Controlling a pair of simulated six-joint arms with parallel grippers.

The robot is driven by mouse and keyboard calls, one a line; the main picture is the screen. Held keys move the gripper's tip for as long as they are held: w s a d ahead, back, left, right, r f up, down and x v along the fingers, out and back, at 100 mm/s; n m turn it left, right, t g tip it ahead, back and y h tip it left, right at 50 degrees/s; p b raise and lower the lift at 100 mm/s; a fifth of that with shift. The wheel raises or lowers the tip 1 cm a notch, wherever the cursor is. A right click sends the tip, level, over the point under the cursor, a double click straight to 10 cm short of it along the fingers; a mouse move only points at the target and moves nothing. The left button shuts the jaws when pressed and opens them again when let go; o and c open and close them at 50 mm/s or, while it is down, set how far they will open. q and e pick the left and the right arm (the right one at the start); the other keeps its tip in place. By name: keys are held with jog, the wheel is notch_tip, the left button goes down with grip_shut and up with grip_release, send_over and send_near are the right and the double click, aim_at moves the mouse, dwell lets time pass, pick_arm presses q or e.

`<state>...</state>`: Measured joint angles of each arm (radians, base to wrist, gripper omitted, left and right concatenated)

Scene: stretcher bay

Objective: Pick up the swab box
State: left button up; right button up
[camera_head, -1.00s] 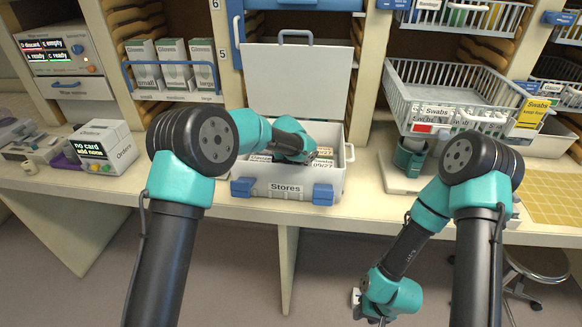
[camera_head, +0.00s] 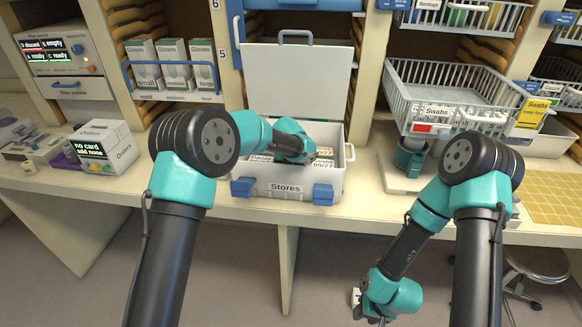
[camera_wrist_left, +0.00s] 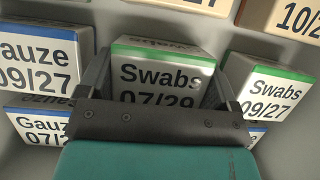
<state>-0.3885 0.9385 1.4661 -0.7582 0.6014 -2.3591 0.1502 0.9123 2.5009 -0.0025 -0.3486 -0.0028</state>
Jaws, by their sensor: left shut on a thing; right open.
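In the left wrist view, a white swab box (camera_wrist_left: 158,78) with a green edge, marked "Swabs 07/29", sits between the two fingers of my left gripper (camera_wrist_left: 158,95). The fingers are shut on its sides. Its lower part is hidden by the gripper body. Another swab box (camera_wrist_left: 268,88), marked "Swabs 09/27", is just to the right. In the head view the left arm reaches into the open Stores case (camera_head: 250,190), and its fingers are hidden there. My right gripper (camera_head: 370,317) hangs low in front of the counter, open, partly hidden by its wrist.
Blue-edged gauze boxes (camera_wrist_left: 38,55) stand left of the held box, close by. The case's raised lid (camera_head: 298,80) stands behind the left arm. A grey wire basket (camera_head: 450,90) is on the right. A stool (camera_head: 540,262) stands at lower right.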

pick_arm(q)
jog(key=shift+r, duration=0.15)
notch_tip(320, 180, up, 10)
jog(key=shift+f, duration=0.1)
dwell(0.5)
dwell(0.4)
